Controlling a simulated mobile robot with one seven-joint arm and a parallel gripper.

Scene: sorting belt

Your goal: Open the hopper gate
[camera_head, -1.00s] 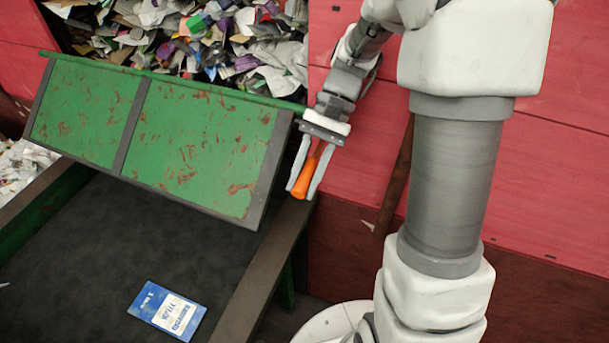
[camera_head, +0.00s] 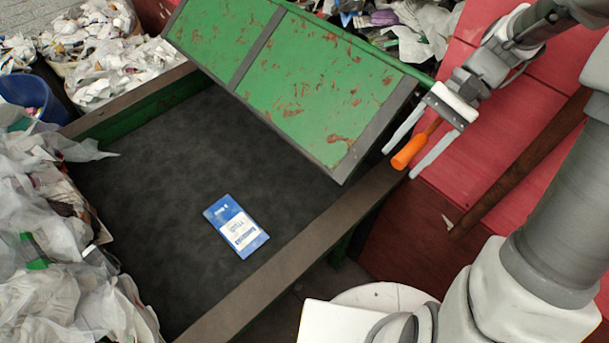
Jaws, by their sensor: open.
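The hopper gate (camera_head: 296,78) is a green, rust-flecked panel with dark edge strips. It hangs tilted over the head of the belt. An orange handle (camera_head: 409,151) sticks out near the gate's right end. My gripper (camera_head: 408,164) is open, with one finger on each side of the orange handle. A gap shows between each finger and the handle. The handle's upper end is hidden behind the gripper's body.
A blue and white packet (camera_head: 236,226) lies on the dark belt (camera_head: 158,160). The belt's right rail (camera_head: 295,258) runs below my gripper. Heaps of pale scrap (camera_head: 60,290) stand at the left, with a blue bin (camera_head: 32,98). A red wall (camera_head: 492,150) stands behind my arm.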

